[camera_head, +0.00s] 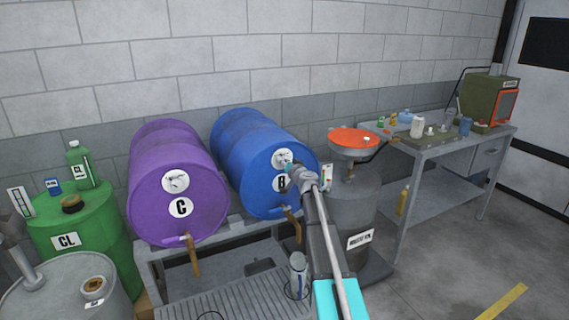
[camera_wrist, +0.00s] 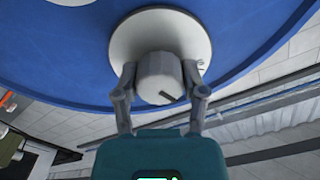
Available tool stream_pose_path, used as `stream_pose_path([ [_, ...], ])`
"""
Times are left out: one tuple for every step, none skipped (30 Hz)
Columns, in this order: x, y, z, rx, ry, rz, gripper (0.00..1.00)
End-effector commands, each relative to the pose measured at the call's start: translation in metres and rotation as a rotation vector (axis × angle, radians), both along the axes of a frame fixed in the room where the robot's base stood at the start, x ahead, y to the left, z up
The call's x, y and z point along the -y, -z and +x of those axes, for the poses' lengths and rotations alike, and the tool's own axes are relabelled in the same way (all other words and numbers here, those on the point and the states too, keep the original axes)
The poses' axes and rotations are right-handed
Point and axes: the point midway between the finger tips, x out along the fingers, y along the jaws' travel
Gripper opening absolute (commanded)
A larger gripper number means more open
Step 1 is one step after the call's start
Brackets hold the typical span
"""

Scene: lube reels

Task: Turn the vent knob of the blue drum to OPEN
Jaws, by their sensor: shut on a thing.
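The blue drum (camera_head: 252,150) lies on its side on a metal rack, its round end facing me, with a "B" label (camera_head: 281,184) partly hidden by my arm. Its vent knob (camera_wrist: 159,78) is a grey cylinder with a dark pointer mark near its lower right edge. The knob sits on a round white dial plate (camera_wrist: 160,32). My gripper (camera_wrist: 160,84) has one finger on each side of the knob and is shut on it. Most dial lettering is hidden or unreadable. In the head view my gripper (camera_head: 290,167) reaches the upper part of the drum's end.
A purple drum (camera_head: 178,150) marked "C" lies left of the blue drum. Taps hang below both drums. A grey drum with an orange funnel (camera_head: 353,141) stands close right of my arm. A workbench (camera_head: 440,150) is further right. Open floor (camera_head: 440,270) lies at front right.

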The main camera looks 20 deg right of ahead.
Motion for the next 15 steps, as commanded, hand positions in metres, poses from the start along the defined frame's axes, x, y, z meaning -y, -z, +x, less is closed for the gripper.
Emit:
stream_pose_path([
  [0.0000,-0.0002,0.0006,-0.001,-0.001,0.043,0.07],
  [0.0001,-0.0002,0.0007,-0.003,0.000,0.071,0.07],
  [0.0001,-0.0002,0.0007,-0.004,0.000,0.110,0.07],
  [0.0001,-0.0002,0.0007,-0.005,0.000,0.138,0.07],
  [0.0002,-0.0001,0.0006,-0.006,0.000,0.166,0.07],
  [0.0002,-0.0002,0.0007,-0.007,0.000,0.205,0.07],
  [0.0002,-0.0002,0.0007,-0.008,0.000,0.233,0.07],
  [0.0003,-0.0002,0.0007,-0.009,0.000,0.261,0.07],
  [0.0003,-0.0002,0.0007,-0.011,0.000,0.300,0.07],
  [0.0004,-0.0002,0.0007,-0.012,0.000,0.328,0.07],
  [0.0004,-0.0002,0.0007,-0.013,0.000,0.356,0.07],
  [0.0004,-0.0002,0.0007,-0.014,0.000,0.395,0.07],
  [0.0004,-0.0002,0.0007,-0.015,0.000,0.423,0.07],
  [0.0004,-0.0002,0.0007,-0.016,0.000,0.451,0.07],
  [0.0006,-0.0002,0.0007,-0.017,0.000,0.490,0.07],
])
